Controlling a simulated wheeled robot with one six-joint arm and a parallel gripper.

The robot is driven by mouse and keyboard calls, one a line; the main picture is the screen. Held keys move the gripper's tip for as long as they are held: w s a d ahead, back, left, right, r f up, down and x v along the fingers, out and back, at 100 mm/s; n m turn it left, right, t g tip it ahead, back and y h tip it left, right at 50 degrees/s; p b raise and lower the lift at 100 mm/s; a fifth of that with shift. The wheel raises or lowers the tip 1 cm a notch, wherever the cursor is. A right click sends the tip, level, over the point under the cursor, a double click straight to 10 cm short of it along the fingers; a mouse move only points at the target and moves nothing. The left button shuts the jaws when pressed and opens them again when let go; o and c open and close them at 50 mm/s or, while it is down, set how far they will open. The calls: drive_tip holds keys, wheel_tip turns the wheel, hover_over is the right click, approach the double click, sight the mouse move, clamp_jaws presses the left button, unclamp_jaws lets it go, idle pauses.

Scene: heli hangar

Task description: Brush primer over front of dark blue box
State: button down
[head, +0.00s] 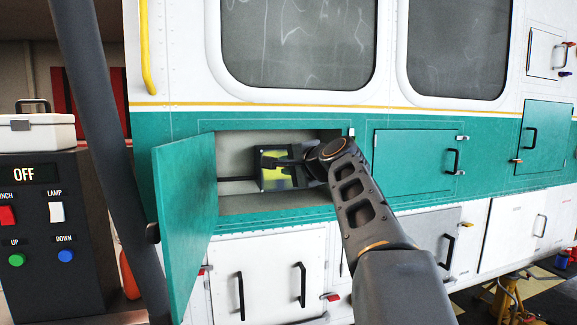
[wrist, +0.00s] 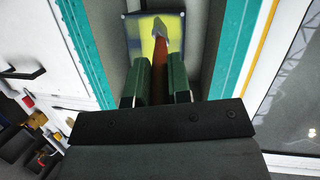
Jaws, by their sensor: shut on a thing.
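The dark blue box (head: 262,181) sits inside the open compartment (head: 235,205) of the helicopter's side. Yellow-green primer covers much of its front, with dark blue showing along the edges. The box also shows at the top of the wrist view (wrist: 178,20). My gripper (wrist: 163,85) has green fingers shut on a brush (wrist: 161,55) with a reddish-brown handle. The brush's grey tip lies in front of the box's face; I cannot tell whether it touches. In the head view my gripper (head: 288,163) reaches into the compartment and hides part of the box.
A teal door (head: 185,225) stands open at the compartment's left. A dark rod (head: 237,179) runs from the compartment's left side to the box. A closed teal hatch (head: 415,160) is to the right. A control cabinet (head: 40,220) with a white case (head: 35,132) stands far left.

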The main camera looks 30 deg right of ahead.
idle(0.5)
drive_tip(key=w+d+p, duration=0.1)
drive_tip(key=w+p, duration=0.3)
drive_tip(key=w, duration=0.4)
drive_tip(key=shift+w+d, duration=0.25)
drive_tip(key=shift+d, duration=0.1)
